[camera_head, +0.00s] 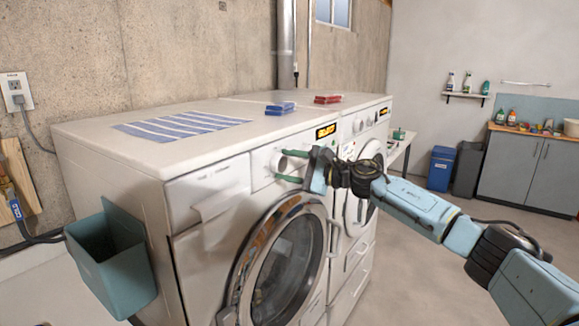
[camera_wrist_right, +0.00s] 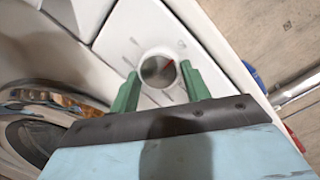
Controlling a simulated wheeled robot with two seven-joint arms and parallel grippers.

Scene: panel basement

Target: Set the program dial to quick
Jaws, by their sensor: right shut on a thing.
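The program dial (camera_wrist_right: 157,70) is a round silver-grey knob on the white front panel of the nearer washing machine (camera_head: 215,195). A red pointer mark shows near its right edge in the right wrist view. Faint marks surround the dial, too small to read. My right gripper (camera_head: 281,165) has its two green fingers on either side of the dial, shut on it; it also shows in the right wrist view (camera_wrist_right: 159,84). In the head view the fingers partly cover the dial. My left gripper is out of view.
An orange-lit display (camera_head: 326,131) sits right of the dial. The round glass door (camera_head: 285,265) is below my gripper. A striped cloth (camera_head: 180,126), a blue item (camera_head: 280,108) and a red item (camera_head: 327,99) lie on top. A teal bin (camera_head: 112,262) hangs at the left side.

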